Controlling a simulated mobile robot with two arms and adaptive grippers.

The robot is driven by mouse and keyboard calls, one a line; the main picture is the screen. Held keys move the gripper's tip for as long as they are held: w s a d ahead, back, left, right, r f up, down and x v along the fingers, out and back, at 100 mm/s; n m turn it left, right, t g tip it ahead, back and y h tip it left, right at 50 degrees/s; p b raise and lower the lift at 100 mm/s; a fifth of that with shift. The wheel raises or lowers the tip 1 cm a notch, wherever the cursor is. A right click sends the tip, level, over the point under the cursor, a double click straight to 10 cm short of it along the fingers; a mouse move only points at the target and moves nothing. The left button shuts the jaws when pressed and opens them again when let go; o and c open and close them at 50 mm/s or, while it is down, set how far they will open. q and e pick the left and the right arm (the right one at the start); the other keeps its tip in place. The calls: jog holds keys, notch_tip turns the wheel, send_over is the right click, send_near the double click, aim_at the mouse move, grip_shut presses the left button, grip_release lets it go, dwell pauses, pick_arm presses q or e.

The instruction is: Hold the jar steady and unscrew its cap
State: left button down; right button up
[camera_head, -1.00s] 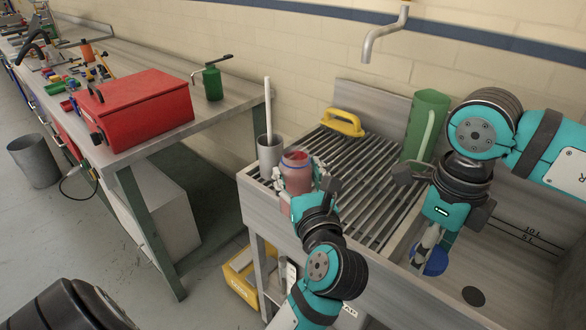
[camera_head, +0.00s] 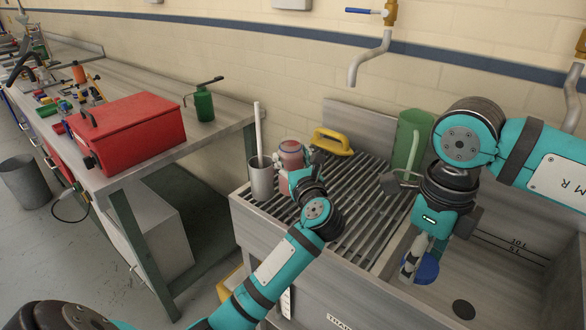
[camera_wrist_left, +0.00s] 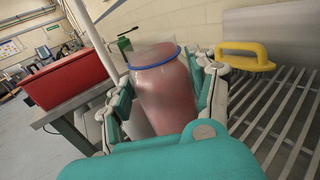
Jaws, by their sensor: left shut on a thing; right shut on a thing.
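The jar (camera_head: 291,150) is reddish and stands roughly upright over the slatted draining rack, just right of a metal cup. My left gripper (camera_head: 296,172) is shut around the jar's body. In the left wrist view the jar (camera_wrist_left: 166,98) sits between the two fingers, with a blue ring around its neck and no blue lid on top. My right gripper (camera_head: 416,262) is shut on the blue cap (camera_head: 428,269), which it holds over the sink basin, apart from the jar. The gripper partly hides the cap. The jar's base is hidden in the head view.
The metal cup (camera_head: 261,181) with a pale rod stands close left of the jar. A yellow-handled tool (camera_head: 332,141) lies on the rack (camera_head: 352,196) behind. A green jug (camera_head: 408,140) stands near my right arm. A red toolbox (camera_head: 128,135) is on the left bench. The rack's middle is free.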

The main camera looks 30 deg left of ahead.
pick_arm(q)
notch_tip(320, 180, down, 3)
jog(key=shift+r, duration=0.1)
jog(key=shift+f, duration=0.2)
jog(key=shift+f, duration=0.2)
jog(key=shift+c, duration=2.3)
grip_release()
jog(key=shift+o, duration=0.4)
jog(key=shift+r, duration=0.2)
